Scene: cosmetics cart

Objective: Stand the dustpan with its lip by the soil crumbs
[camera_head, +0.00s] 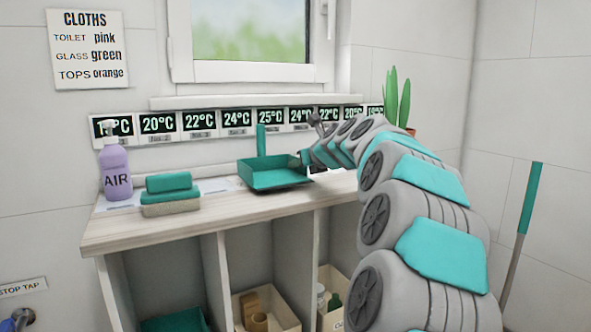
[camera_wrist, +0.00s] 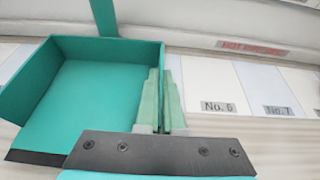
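The teal dustpan (camera_head: 272,176) is at the middle of the countertop, its tray facing up and its handle rising at the back. In the wrist view the dustpan (camera_wrist: 85,95) fills the left side, with a dark lip at its near edge. My gripper (camera_head: 303,158) is at the dustpan's right side. In the wrist view my gripper's pale green fingers (camera_wrist: 162,100) lie close together on either side of the right wall, apparently pinching it. I cannot tell whether the dustpan touches the counter. No soil crumbs are distinguishable in either view.
A purple AIR bottle (camera_head: 116,172) and stacked teal sponges (camera_head: 169,187) stand at the counter's left. Temperature cards (camera_head: 200,124) line the wall. A plant (camera_head: 398,97) is behind my arm. Open compartments with bins (camera_head: 268,312) lie below. A teal-handled pole (camera_head: 530,200) leans at right.

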